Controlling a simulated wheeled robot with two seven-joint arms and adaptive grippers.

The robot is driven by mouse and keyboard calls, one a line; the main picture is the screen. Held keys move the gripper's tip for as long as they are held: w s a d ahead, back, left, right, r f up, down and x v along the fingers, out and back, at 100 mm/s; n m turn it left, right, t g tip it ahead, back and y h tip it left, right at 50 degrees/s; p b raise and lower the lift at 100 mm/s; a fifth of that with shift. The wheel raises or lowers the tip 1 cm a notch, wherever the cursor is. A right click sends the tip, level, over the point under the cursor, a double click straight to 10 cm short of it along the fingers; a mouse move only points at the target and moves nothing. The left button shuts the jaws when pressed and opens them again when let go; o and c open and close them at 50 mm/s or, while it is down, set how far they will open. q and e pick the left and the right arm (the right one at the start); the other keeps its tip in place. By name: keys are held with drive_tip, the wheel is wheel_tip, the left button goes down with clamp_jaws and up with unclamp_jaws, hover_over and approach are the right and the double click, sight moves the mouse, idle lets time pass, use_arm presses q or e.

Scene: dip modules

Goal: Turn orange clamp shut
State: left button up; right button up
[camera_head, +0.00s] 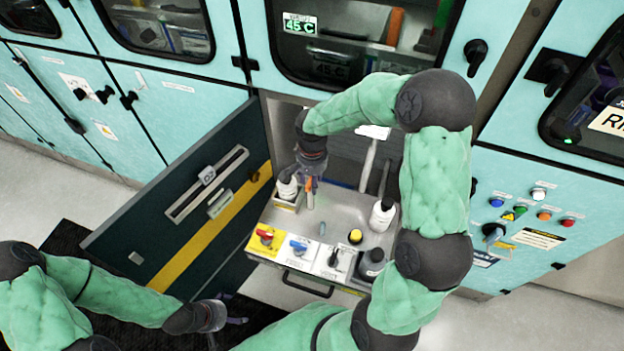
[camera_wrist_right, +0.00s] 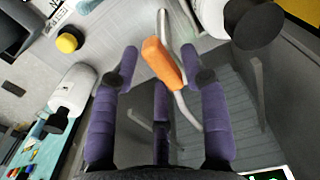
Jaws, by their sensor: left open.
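The orange clamp (camera_wrist_right: 163,63) sits on a pale curved tube in the right wrist view. A small bit of its orange (camera_head: 309,184) shows in the head view, beside the right gripper's fingers. My right gripper (camera_head: 312,176) reaches down into the drawer unit. In its wrist view, the purple fingers (camera_wrist_right: 166,72) are spread with the clamp between their tips and gaps on both sides. I cannot tell how far the clamp lies below the tips. My left gripper (camera_head: 230,318) is open and empty, low at the left, away from the clamp.
The pulled-out drawer tray (camera_head: 325,215) holds white bottles (camera_head: 382,214) and a yellow-capped item (camera_head: 355,236). Teal cabinets close off the back.

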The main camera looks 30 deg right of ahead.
clamp_jaws()
drive_tip(key=shift+n, duration=0.4)
drive_tip(key=n+p, duration=0.2)
drive_tip(key=n, duration=0.2)
drive_tip(key=shift+r, duration=0.1)
drive_tip(key=n+p, duration=0.2)
drive_tip(key=n, duration=0.2)
drive_tip(key=shift+w+d, duration=0.1)
drive_tip(key=shift+w, duration=0.05)
drive_tip(key=n+p, duration=0.3)
drive_tip(key=n, duration=0.2)
drive_tip(key=shift+w+n, duration=0.15)
drive_tip(key=shift+n, duration=0.25)
drive_tip(key=shift+n+p, duration=0.75)
drive_tip(key=shift+n, duration=1.15)
